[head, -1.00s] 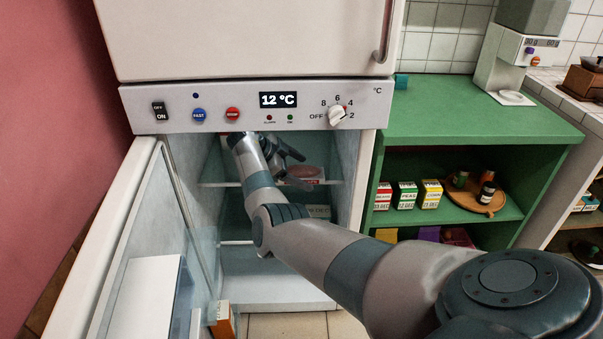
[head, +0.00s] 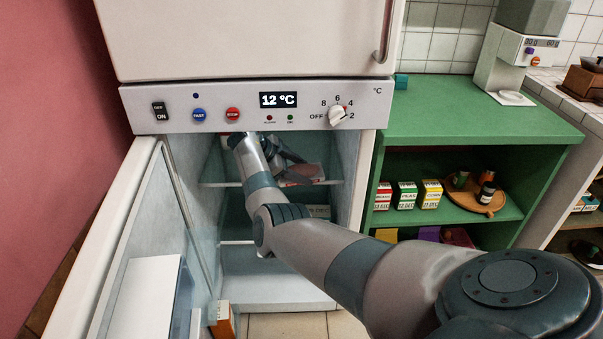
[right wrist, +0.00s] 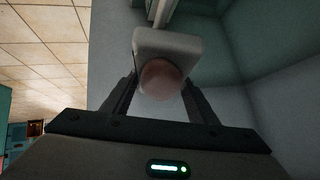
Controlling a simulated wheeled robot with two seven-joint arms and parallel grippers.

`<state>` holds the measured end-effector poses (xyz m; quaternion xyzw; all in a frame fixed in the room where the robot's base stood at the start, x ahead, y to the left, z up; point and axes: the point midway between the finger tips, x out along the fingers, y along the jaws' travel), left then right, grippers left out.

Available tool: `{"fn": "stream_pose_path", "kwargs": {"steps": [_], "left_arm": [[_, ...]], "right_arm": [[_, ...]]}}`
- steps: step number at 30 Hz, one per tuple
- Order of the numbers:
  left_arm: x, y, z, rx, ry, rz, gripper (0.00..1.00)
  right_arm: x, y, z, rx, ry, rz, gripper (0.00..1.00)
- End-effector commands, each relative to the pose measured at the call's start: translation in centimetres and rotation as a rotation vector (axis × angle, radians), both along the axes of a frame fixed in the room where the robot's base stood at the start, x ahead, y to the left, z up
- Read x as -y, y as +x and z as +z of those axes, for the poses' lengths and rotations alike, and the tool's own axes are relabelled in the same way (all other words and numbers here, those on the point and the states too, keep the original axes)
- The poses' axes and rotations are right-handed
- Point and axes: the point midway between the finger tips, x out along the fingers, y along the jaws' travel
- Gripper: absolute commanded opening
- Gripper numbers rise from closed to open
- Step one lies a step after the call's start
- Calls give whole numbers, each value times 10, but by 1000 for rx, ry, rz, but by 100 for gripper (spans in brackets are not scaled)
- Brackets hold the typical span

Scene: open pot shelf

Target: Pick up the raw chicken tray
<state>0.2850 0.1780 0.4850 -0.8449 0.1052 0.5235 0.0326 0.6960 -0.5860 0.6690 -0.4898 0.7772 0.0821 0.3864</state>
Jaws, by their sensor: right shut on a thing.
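The raw chicken tray (head: 303,174) is on the upper glass shelf inside the open fridge, partly hidden by my right gripper. In the right wrist view it is a pale tray (right wrist: 168,42) with a round pink piece of meat in it. My right gripper (head: 298,168) reaches into the fridge and is shut on the tray. In the right wrist view its two dark fingers (right wrist: 160,88) stand on either side of the tray. I cannot tell whether the tray is clear of the shelf. My left gripper is not in view.
The fridge door (head: 150,235) stands open at the left. The control panel (head: 255,106) is just above my arm. The fridge's right wall (head: 355,180) is close to the gripper. A green shelf unit (head: 475,115) with several small boxes stands at the right.

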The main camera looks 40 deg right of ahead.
Motion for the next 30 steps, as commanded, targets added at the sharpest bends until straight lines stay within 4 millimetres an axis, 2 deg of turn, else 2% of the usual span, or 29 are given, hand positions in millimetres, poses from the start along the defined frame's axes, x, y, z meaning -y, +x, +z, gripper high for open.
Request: {"fn": "stream_pose_path", "kwargs": {"steps": [10, 17, 23, 30], "left_arm": [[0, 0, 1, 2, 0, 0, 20], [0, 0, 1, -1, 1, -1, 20], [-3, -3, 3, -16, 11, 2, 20], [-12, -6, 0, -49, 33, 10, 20]], "right_arm": [[0, 1, 8, 3, -2, -1, 20], [1, 1, 36, 5, -3, 0, 20], [-16, -15, 36, 2, -1, 0, 20], [-45, -44, 35, 4, 0, 1, 20]]}}
